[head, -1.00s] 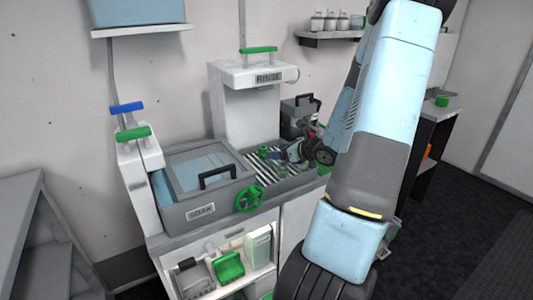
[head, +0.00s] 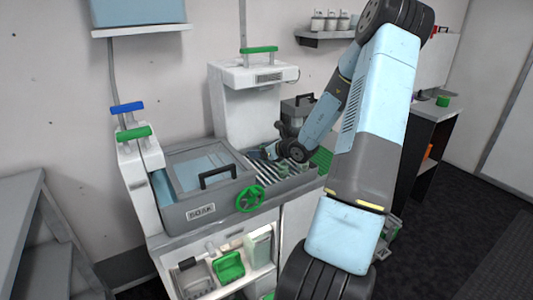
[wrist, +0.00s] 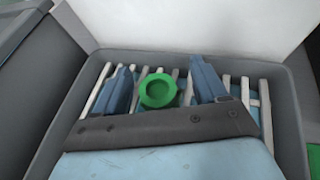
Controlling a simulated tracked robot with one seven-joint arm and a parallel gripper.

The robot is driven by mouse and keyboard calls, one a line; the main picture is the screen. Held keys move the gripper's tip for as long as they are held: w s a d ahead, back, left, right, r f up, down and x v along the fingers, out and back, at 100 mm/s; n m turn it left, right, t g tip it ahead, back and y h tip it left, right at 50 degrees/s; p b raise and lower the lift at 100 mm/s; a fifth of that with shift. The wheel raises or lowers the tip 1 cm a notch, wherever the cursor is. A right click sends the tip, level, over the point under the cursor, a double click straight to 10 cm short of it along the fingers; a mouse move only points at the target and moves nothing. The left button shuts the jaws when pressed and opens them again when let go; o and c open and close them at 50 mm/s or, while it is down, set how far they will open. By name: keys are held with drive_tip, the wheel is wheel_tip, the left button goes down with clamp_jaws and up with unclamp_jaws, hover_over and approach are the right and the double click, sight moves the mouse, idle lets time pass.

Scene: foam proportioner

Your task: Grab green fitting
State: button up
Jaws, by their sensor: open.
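The green fitting (wrist: 159,90) is a round ring-like piece with a darker hollow centre. In the wrist view it shows between the two blue fingers of my gripper (wrist: 160,67), with a gap on each side. My gripper is open and holds nothing. How far the fitting lies below or beyond the fingertips I cannot tell. In the head view my gripper (head: 263,152) is low over the slatted tray beside the tall white rinse unit, and the arm hides part of the tray.
White slats (wrist: 245,92) cross the grey tray, whose walls (wrist: 291,120) rise around the fingers. The grey soak box (head: 205,185) with a black handle stands left of the tray. A green handwheel (head: 250,198) is on its front. The white rinse unit (head: 245,105) stands behind.

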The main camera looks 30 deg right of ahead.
drive_tip(key=c, duration=1.2)
drive_tip(key=shift+o, duration=0.2)
